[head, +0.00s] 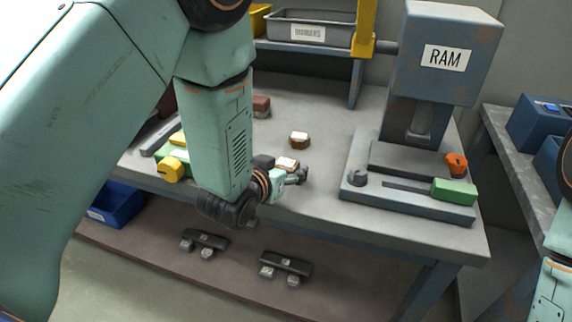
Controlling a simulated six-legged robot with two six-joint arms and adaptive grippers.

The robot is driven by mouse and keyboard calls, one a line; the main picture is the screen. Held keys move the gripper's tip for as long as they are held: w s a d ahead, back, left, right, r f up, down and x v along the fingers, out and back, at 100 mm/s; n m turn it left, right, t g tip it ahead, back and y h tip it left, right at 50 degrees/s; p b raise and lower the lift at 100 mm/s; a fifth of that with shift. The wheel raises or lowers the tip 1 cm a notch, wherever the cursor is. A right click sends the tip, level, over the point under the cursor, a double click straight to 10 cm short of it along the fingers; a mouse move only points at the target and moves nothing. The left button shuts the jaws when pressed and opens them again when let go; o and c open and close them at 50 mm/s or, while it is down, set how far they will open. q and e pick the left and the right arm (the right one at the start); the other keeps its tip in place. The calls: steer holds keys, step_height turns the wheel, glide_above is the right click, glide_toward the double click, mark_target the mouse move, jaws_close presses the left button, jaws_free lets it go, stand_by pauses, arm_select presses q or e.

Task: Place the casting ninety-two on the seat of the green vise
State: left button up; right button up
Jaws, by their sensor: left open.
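Small castings with pale tops lie on the bench. One (299,140) stands clear in the middle, and another (287,163) lies right by my left gripper (301,176). Their markings are too small to read, so I cannot tell which is ninety-two. My left gripper is open, low over the bench's front edge; I cannot tell whether it touches the nearer casting. A green fixture with a yellow knob (172,168), possibly the green vise, is partly hidden behind my left arm; its seat is not clearly visible. My right gripper is out of view.
A blue-grey press marked RAM (437,62) stands at the bench's right, with a green block (454,191) and orange knob (457,163) on its base. A reddish block (261,105) lies farther back. A grey bin (311,33) sits on a shelf. The bench's centre-right is clear.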

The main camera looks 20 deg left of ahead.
mark_target(285, 168)
arm_select(q)
steer(key=v, duration=0.2)
steer(key=p+v, duration=0.1)
steer(key=v, duration=0.2)
steer(key=shift+s+d+r, duration=0.1)
steer(key=shift+s+d, duration=0.2)
steer(key=shift+s, duration=0.15)
steer(key=shift+o, duration=0.2)
steer(key=shift+s, duration=0.25)
steer(key=shift+o, duration=0.3)
steer(key=shift+r, duration=0.1)
steer(key=shift+a+b, duration=0.1)
steer(key=shift+b, duration=0.25)
steer(key=x, duration=0.2)
steer(key=b+x, duration=0.1)
steer(key=x, duration=0.2)
steer(key=b+x, duration=0.1)
steer(key=x, duration=0.1)
steer(key=shift+w+a+r, duration=0.15)
steer(key=shift+w+a, duration=0.05)
steer(key=shift+w, duration=0.25)
